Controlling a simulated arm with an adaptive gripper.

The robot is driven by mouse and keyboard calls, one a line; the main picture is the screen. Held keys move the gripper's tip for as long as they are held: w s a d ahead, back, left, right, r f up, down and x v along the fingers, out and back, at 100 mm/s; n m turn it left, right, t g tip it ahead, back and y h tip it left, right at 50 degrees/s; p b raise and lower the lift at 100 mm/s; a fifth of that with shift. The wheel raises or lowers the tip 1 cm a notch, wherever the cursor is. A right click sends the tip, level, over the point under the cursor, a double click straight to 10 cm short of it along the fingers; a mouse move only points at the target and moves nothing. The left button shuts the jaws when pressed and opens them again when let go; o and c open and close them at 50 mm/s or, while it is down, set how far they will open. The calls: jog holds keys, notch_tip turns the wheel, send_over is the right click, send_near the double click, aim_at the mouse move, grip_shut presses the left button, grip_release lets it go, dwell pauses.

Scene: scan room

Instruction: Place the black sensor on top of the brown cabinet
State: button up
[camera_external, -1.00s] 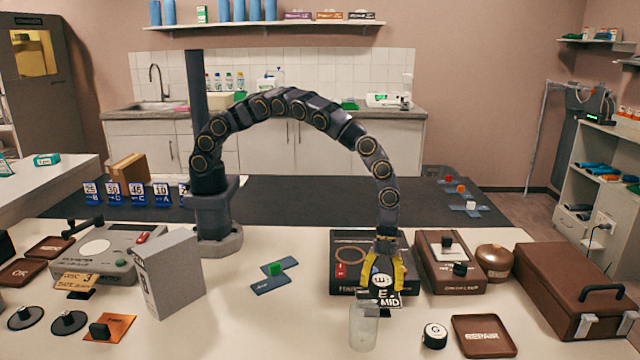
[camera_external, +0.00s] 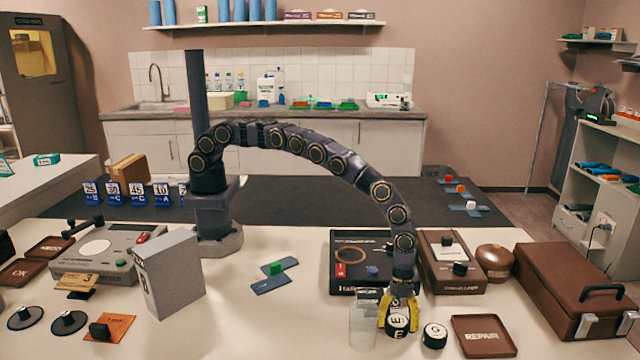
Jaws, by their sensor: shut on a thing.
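My gripper (camera_external: 398,318), with yellow fingers, is low over the front of the white table. It is shut on a small black round piece with a white top marked E (camera_external: 397,326); the fingers hide its sides, and I cannot tell whether it touches the table. A similar black piece marked G (camera_external: 435,335) stands just to its right. I cannot tell for sure which is the black sensor. No thing is clearly labelled as the brown cabinet; a large brown case with a black handle (camera_external: 565,285) stands at the right, and a tall brownish cabinet (camera_external: 55,110) at the far left back.
A clear glass jar (camera_external: 363,328) stands close left of my gripper. Behind are a black box (camera_external: 345,285) and a brown box with knobs (camera_external: 440,285). A brown REPAIR tray (camera_external: 500,350) lies at the front right.

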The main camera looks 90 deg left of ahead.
jog(key=shift+f, duration=0.1)
jog(key=o, duration=0.8)
